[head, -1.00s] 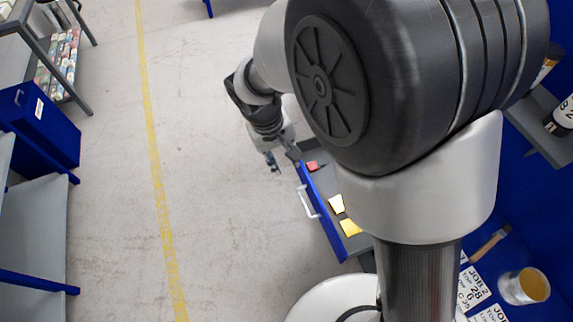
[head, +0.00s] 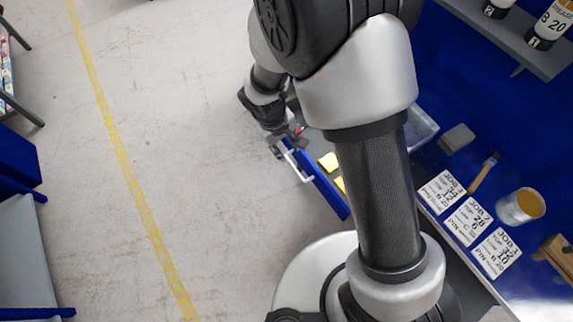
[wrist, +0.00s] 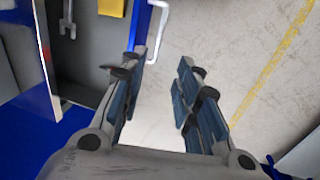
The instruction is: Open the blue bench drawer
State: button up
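The blue bench drawer (head: 326,192) stands pulled out from the bench, with its grey inside showing. Its white bar handle (head: 298,168) is on the outer face of the blue front. My gripper (head: 284,148) is at the far end of the handle in the head view; contact cannot be told there. In the wrist view the two blue-padded fingers of my gripper (wrist: 160,92) are apart with nothing between the pads. The handle (wrist: 153,42) shows just beyond the left finger, which hides part of it. The drawer front (wrist: 138,22) is beside it.
Yellow pieces (head: 328,161) lie in the drawer, and one shows in the wrist view (wrist: 112,7). Job cards (head: 468,221), a brush (head: 484,172) and a tin (head: 521,206) lie on the bench. Open floor (head: 180,130) lies left of the drawer.

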aim_at(294, 168)
jog(key=d+f+b, duration=0.1)
jog(key=f, duration=0.4)
jog(key=w+f+b, duration=0.1)
jog(key=f+b, duration=0.1)
jog(key=f, duration=0.3)
jog(key=w+d+f+b, duration=0.1)
jog(key=f+b, duration=0.1)
jog(key=f, duration=0.3)
jog(key=shift+d+f, duration=0.25)
jog(key=shift+d, duration=0.05)
jog(key=shift+c, duration=0.6)
grip_shut()
